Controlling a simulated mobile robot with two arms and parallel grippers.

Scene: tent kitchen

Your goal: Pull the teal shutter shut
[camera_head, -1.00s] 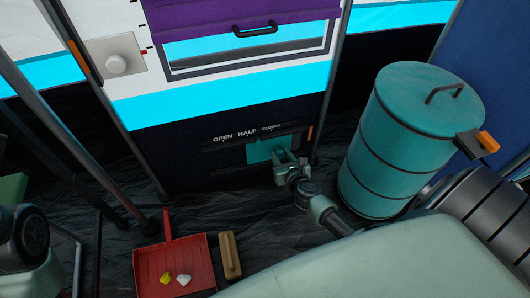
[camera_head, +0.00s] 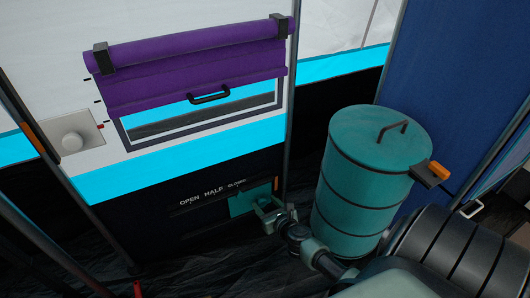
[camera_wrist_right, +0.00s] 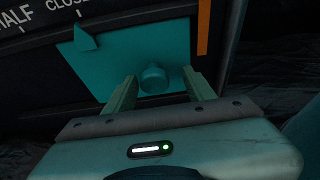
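The teal shutter (camera_head: 242,206) is a flat plate in the dark lower panel, under the OPEN, HALF and CLOSED labels. In the right wrist view the shutter (camera_wrist_right: 115,55) has a pointer at its upper left, below the CLOSED label (camera_wrist_right: 62,5). Its right edge lies close to an orange strip (camera_wrist_right: 204,25). A round teal knob (camera_wrist_right: 153,80) stands out from the plate. My right gripper (camera_wrist_right: 160,82) is open, with one finger on each side of the knob and gaps visible. It also shows in the head view (camera_head: 267,206). My left gripper is out of view.
A teal drum (camera_head: 362,185) with a handled lid stands right of the panel, close to my right arm. Above is a purple blind (camera_head: 195,75) with a black handle. Dark floor lies below.

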